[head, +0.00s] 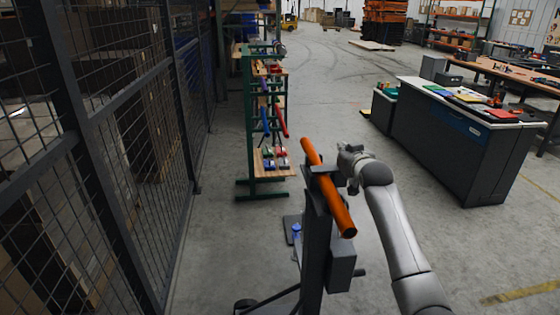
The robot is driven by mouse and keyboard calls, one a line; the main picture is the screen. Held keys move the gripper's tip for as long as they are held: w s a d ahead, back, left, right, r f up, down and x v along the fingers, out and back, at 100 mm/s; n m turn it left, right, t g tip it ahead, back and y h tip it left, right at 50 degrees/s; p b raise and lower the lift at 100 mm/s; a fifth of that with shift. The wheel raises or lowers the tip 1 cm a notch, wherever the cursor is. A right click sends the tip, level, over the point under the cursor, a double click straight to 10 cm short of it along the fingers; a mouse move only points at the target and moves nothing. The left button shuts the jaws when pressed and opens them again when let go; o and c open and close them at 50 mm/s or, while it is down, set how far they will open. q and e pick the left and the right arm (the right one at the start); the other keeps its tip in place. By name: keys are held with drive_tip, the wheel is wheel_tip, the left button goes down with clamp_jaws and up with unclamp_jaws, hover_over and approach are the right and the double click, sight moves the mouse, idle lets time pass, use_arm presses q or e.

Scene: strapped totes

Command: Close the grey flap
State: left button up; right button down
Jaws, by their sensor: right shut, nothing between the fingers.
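I cannot make out a grey flap or a strapped tote in the head view. My right arm comes in from the lower right. Its gripper (347,154) is small in the picture and appears shut and empty. It appears just right of the upper part of an orange tube (325,183), and I cannot tell whether they touch. The tube lies tilted across the top of a dark upright stand (313,245). My left gripper is out of view.
A dark mesh fence (120,130) runs along the left. A green rack (247,125) with coloured tubes stands beyond the orange tube. A dark workbench (455,145) with a light top stands at the right. The concrete floor between rack and workbench is mostly clear.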

drive_tip(key=shift+r+p, duration=0.5)
drive_tip(key=shift+r, duration=0.05)
drive_tip(key=s+r+b, duration=0.1)
drive_tip(key=s+r, duration=0.4)
drive_tip(key=s, duration=0.4)
drive_tip(key=shift+s+d, duration=0.2)
drive_tip(key=shift+s, duration=0.1)
